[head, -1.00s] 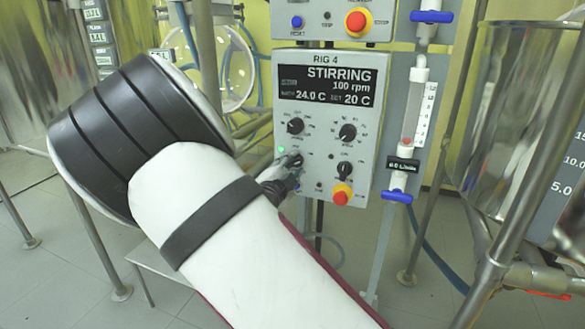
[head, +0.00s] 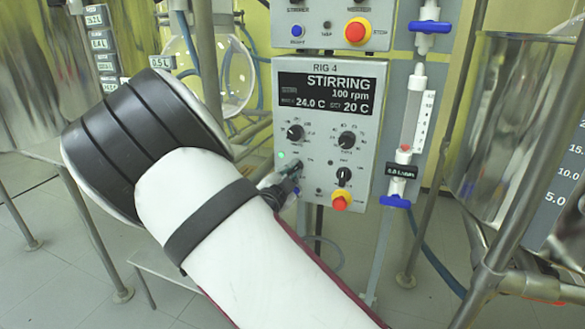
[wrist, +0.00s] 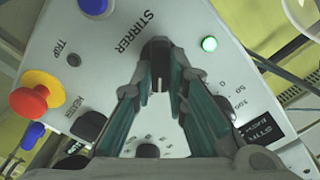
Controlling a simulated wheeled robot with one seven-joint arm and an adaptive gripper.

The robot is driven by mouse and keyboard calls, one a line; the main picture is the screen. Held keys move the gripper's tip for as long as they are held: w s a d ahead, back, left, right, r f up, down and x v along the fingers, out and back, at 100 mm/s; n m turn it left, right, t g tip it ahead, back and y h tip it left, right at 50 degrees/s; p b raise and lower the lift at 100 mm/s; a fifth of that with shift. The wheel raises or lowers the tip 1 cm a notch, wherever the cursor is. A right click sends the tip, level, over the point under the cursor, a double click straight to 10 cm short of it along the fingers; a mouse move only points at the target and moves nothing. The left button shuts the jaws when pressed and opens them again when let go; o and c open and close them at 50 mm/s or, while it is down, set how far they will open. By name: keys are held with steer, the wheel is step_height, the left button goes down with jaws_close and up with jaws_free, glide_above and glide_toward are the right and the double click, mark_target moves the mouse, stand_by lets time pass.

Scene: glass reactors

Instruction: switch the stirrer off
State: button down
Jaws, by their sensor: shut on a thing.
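The Rig 4 control box (head: 366,72) stands in the middle of the head view. Its display (head: 326,94) reads STIRRING, 100 rpm, 24.0 C and 20 C. A green lamp (head: 281,155) is lit at its left side and also glows in the wrist view (wrist: 209,44). In the wrist view the black stirrer knob (wrist: 158,80) is beside the word STIRRER, between the fingertips of my gripper (wrist: 160,68). My gripper is shut on this knob. In the head view my gripper (head: 291,168) covers the knob.
A red and yellow stop button (head: 340,201) and a black heater knob (head: 343,175) are right of my gripper. Two dials (head: 295,132) sit above it. A flow tube with a blue valve (head: 396,201) stands right of the box. Steel vessels (head: 510,110) flank the rig.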

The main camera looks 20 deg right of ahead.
steer(key=n+p, duration=0.3)
steer(key=n, duration=0.1)
steer(key=shift+a+r+n, duration=0.1)
steer(key=shift+n, duration=0.2)
steer(key=shift+a+n+p, duration=0.1)
steer(key=shift+n+p, duration=1.6)
steer(key=shift+n, duration=0.5)
steer(key=c, duration=1.6)
jaws_free()
steer(key=v, duration=1.2)
